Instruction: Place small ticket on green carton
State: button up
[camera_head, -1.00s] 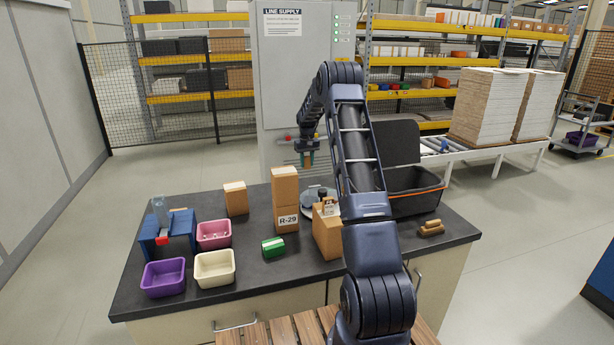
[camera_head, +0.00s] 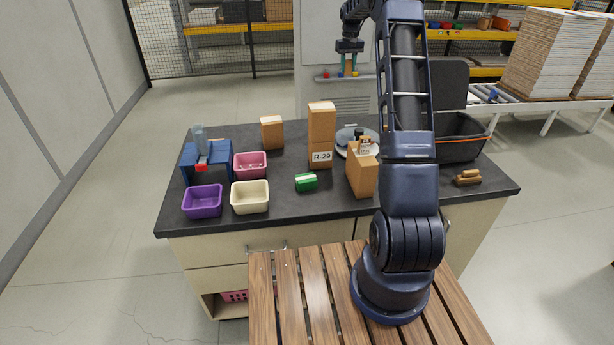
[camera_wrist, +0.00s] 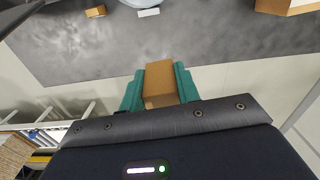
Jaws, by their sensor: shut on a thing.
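The green carton (camera_head: 306,182), with a white band, lies on the dark worktop in front of the tall brown boxes. My gripper (camera_head: 348,70) is raised beyond the worktop's back edge, well away from the carton. In the wrist view, its teal fingers (camera_wrist: 160,88) are shut on a small brown block (camera_wrist: 160,82), held clear of the worktop. I cannot make out a small ticket for certain. A small white piece (camera_wrist: 148,12) shows beside a grey round plate in the wrist view.
The worktop (camera_head: 270,205) holds a purple bin (camera_head: 202,201), a cream bin (camera_head: 250,197), a pink bin (camera_head: 250,165) and a blue stand (camera_head: 215,160). Tall box marked R-29 (camera_head: 321,125), brown box (camera_head: 362,177) and black crate (camera_head: 458,145) crowd the middle and right.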

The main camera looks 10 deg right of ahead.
jog(key=s+a+r, duration=0.3)
jog(key=s+a, duration=0.6)
jog(key=a, duration=0.1)
jog(key=m, duration=0.1)
send_over(306, 179)
notch_tip(306, 179, down, 2)
notch_tip(306, 179, down, 25)
jog(key=shift+w+f, duration=0.1)
jog(key=shift+f, duration=0.1)
jog(key=shift+f, duration=0.1)
jog(key=o, duration=0.9)
jog(key=shift+o, duration=0.2)
